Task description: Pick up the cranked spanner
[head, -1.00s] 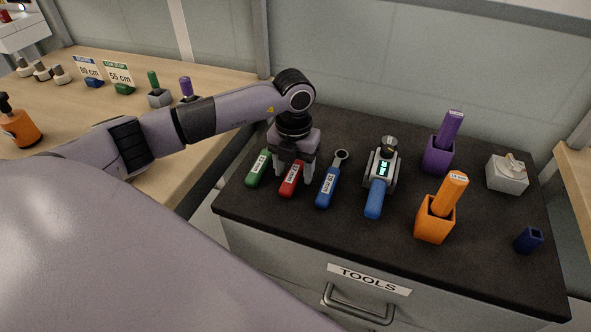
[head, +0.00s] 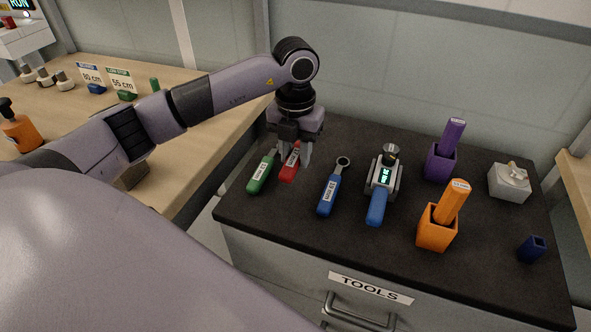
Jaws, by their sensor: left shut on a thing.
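My left gripper (head: 294,157) reaches over the black-topped tool cabinet, fingers pointing down, and is shut on a red-handled spanner (head: 290,173). The spanner's white label shows between the fingers; its head is hidden behind the gripper, so I cannot see whether it is cranked. It appears to be held a little above the top. A blue-handled spanner (head: 330,196) with a ring head lies on the right, apart from the gripper. My right gripper is not in view.
A device with a green display and blue handle (head: 376,206) lies right of the spanners. Beyond stand a purple holder (head: 438,164), an orange holder (head: 434,236), a grey block (head: 509,186) and a small dark-blue cup (head: 531,250). The cabinet top's front strip (head: 290,228) is clear.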

